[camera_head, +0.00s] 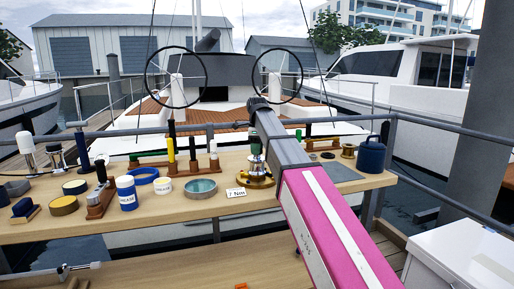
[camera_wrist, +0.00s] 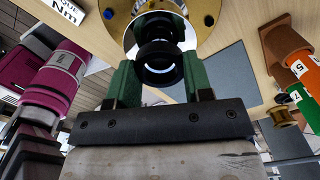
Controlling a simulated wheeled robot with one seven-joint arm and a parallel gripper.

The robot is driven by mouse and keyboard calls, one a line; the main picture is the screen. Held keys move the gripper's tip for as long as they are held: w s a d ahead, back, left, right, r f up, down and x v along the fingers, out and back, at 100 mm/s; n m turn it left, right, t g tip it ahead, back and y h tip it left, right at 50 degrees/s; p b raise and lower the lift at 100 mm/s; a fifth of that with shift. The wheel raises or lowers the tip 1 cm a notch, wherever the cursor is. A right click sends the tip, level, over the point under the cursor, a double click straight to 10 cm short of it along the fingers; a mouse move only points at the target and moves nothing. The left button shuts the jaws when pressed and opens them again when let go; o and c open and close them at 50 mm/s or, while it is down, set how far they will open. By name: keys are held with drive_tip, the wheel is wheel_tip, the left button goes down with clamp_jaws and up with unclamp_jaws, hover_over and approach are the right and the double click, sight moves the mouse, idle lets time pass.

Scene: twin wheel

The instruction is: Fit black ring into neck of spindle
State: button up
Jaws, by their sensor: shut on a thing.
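The black ring (camera_wrist: 160,49) is between the green fingers of my gripper (camera_wrist: 160,75) in the wrist view. My gripper is shut on it. The spindle shows just beyond, with a shiny round metal face (camera_wrist: 133,42) and a brass flange (camera_wrist: 205,14). A second dark round shape lies on the shiny face; I cannot tell whether it is the neck opening or a reflection. Whether the ring touches the spindle is unclear. In the head view, my gripper (camera_head: 257,143) points down over the spindle's brass base (camera_head: 257,182) on the bench. The ring cannot be made out there.
Tool racks stand behind. A dark square plate (camera_head: 340,172) and a blue canister (camera_head: 371,154) are on the right.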

drive_tip(key=shift+f, duration=1)
drive_tip(key=o, duration=1)
drive_tip(key=shift+c, duration=0.2)
wheel_tip(320, 180, up, 11)
drive_tip(key=shift+f, duration=0.1)
